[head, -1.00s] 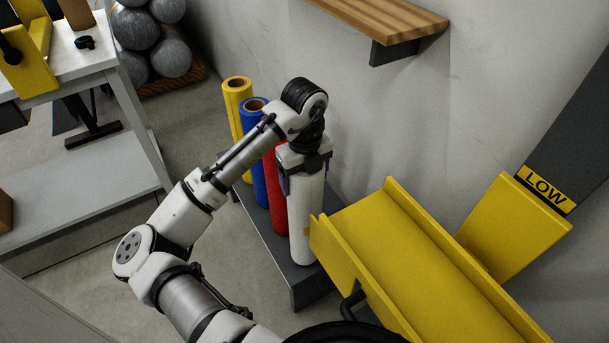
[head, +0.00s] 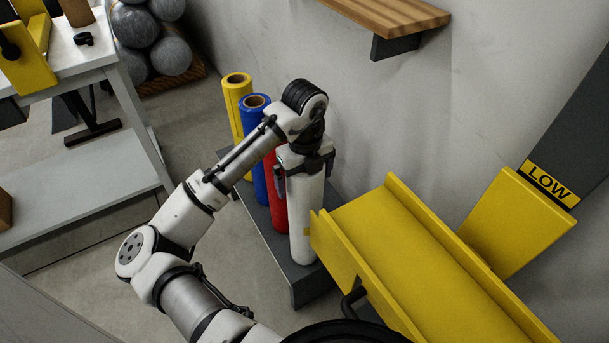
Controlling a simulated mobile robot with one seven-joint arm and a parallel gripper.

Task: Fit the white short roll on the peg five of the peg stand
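The white roll (head: 305,220) stands upright at the near end of the dark grey peg stand (head: 265,232), beside the red roll. Its lower end appears to rest on the stand's base. The peg under it is hidden, so I cannot tell which peg it is. My gripper (head: 305,176) points down around the top of the white roll. Its fingers are spread on either side, and the left finger looks slightly apart from the roll. The roll's top end is hidden by the gripper.
A yellow roll (head: 236,105), a blue roll (head: 259,185) and a red roll (head: 277,205) stand in line on the stand. A yellow trough (head: 410,250) is close on the right. A wooden shelf (head: 390,14) juts from the wall above. A white table (head: 85,55) is left.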

